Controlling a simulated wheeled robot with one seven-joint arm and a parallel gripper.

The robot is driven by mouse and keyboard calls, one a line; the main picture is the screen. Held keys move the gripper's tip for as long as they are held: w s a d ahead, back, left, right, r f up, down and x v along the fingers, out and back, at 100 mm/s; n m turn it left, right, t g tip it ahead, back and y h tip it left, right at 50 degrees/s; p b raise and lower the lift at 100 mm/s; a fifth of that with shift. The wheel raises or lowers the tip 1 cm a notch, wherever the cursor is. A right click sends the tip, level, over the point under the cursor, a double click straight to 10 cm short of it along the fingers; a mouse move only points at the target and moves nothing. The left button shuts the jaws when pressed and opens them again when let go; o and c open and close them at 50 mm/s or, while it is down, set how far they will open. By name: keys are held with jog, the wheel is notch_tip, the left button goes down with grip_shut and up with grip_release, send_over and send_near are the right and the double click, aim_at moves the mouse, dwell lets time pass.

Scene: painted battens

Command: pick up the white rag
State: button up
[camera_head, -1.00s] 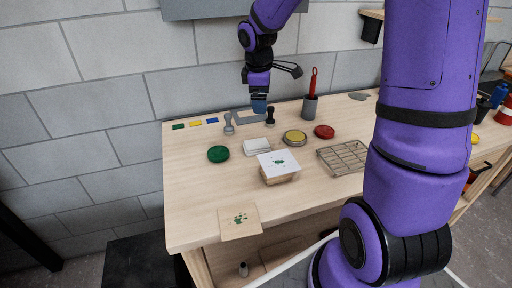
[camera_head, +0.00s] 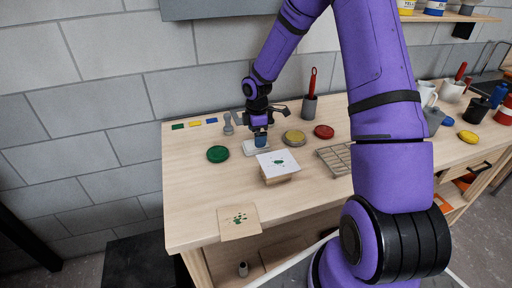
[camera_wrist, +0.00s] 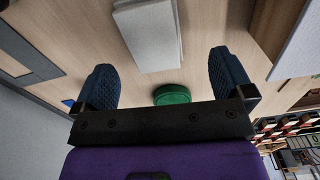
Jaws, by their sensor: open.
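The white rag (camera_head: 248,149) lies folded flat on the workbench, partly hidden behind my gripper in the head view. In the wrist view the rag (camera_wrist: 148,36) shows beyond the fingertips, between the lines of the two fingers. My gripper (camera_head: 261,141) is low over the rag's right part in the head view. In the wrist view my gripper (camera_wrist: 163,76) is open, with its blue fingers wide apart and nothing between them. Whether the fingertips touch the rag cannot be told.
A green disc (camera_head: 218,154) lies left of the rag. A block with a white printed sheet (camera_head: 280,162) stands in front of it. The bench's front left is mostly clear.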

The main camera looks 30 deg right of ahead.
aim_at(250, 149)
jog(key=shift+w+f, duration=0.2)
jog(key=shift+f, duration=1.2)
jog(key=shift+w+f, duration=0.15)
jog(key=shift+f, duration=1.2)
jog(key=c, duration=1)
jog(key=shift+d+r, duration=0.1)
